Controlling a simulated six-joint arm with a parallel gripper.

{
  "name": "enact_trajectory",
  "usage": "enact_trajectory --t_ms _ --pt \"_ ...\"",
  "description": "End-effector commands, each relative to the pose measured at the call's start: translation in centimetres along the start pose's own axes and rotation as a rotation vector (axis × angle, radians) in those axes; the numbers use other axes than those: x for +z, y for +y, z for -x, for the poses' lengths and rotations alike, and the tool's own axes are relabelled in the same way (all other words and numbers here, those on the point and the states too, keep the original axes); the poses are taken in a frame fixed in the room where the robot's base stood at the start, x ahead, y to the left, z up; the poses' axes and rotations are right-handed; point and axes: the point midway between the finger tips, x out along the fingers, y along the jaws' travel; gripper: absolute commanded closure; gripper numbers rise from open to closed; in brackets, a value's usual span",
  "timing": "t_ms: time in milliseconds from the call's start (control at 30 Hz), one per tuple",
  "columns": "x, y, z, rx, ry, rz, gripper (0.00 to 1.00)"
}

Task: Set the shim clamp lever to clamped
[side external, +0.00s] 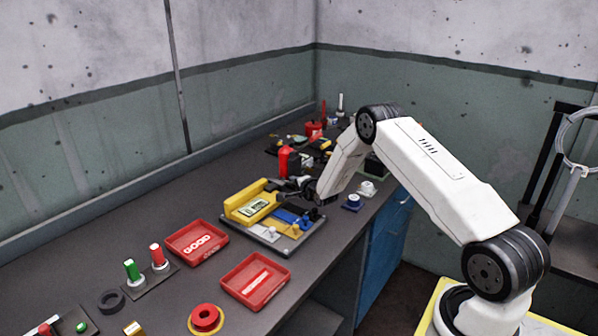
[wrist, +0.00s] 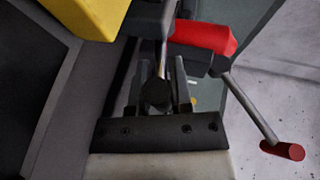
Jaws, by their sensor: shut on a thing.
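The fixture (side external: 262,228) on the bench carries a yellow block (side external: 243,203) with a small display panel and a blue part (side external: 290,217). My gripper (side external: 308,188) is at the fixture's far right side. In the wrist view my gripper (wrist: 158,85) is shut on a dark-knobbed lever (wrist: 156,94) with a metal rod. A red grip (wrist: 205,37) lies just beyond the fingers, and a rod with a red tip (wrist: 282,150) sticks out to the right. I cannot tell from any label which is the shim clamp lever. The side view hides the fingertips.
A red upright part (side external: 285,160) stands behind the fixture. Two red trays, one marked GOOD (side external: 197,242) and one nearer (side external: 256,281), lie in front. Red and green buttons (side external: 145,265) and a red stop button (side external: 206,318) are at the near left. Other tools crowd the far bench.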

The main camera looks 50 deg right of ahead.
Motion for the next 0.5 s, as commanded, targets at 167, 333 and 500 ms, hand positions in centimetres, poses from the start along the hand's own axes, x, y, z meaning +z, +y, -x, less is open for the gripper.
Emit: enact_trajectory --t_ms 167,333,500 --pt "-0.05 0.20 0.03 0.005 0.001 -0.001 0.39" --pt "-0.03 0.15 0.02 0.004 0.001 -0.001 0.39" --pt "-0.02 0.12 0.07 0.003 0.000 0.000 0.39"
